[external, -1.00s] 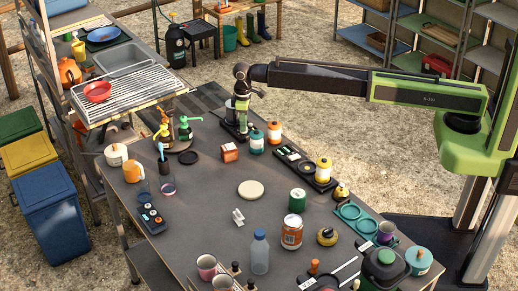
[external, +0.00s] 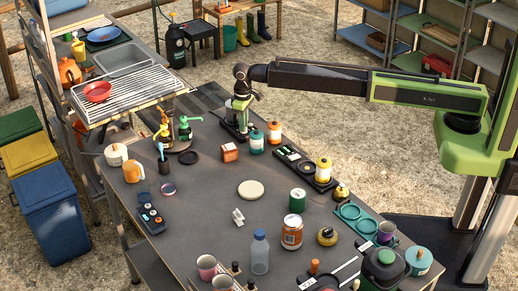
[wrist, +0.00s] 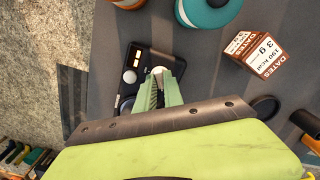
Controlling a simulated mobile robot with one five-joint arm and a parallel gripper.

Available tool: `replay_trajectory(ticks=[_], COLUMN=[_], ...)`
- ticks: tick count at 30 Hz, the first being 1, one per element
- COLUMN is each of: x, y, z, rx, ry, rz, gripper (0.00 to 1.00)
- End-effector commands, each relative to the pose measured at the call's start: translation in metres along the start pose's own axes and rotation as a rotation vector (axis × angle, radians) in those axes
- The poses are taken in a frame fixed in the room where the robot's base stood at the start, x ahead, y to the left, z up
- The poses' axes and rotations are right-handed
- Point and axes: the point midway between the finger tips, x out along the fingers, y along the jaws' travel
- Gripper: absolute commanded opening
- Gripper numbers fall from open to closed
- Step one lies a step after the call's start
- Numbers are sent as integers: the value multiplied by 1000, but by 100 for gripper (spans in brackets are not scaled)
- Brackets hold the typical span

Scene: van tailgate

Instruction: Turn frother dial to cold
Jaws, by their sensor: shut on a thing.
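The frother (external: 229,128) is a dark unit on a black base at the far end of the grey table. My gripper (external: 242,132) reaches down over this base from above. In the wrist view my gripper (wrist: 160,76) has its green fingers shut on a small pale round knob, which looks like the dial (wrist: 159,70). The fingers cover part of the knob, and I cannot read its setting.
A red-brown dates box (external: 229,152), a teal jar (external: 257,142) and an orange jar (external: 274,132) stand close by. The dates box also shows in the wrist view (wrist: 257,53). A dark ring (external: 189,157) lies to the left. The mid-table is fairly open around a pale disc (external: 250,190).

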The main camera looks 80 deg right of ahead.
Motion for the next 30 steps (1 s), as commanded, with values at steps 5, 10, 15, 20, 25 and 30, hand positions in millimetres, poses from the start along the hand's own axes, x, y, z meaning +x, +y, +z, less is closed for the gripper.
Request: replay_trajectory(ticks=[5, 10, 15, 20, 25, 30], x=[0, 0, -5, -25, -62, -102], y=[0, 0, 0, 0, 0, 0], z=[2, 1, 1, 1, 1, 1], rx=[-1, -1, -1, -1, -1, -1], ry=[-6, -4, -2, -2, -2, -3], rz=[1, 1, 0, 0, 0, 1], gripper=[21, 21, 21, 21, 21, 21])
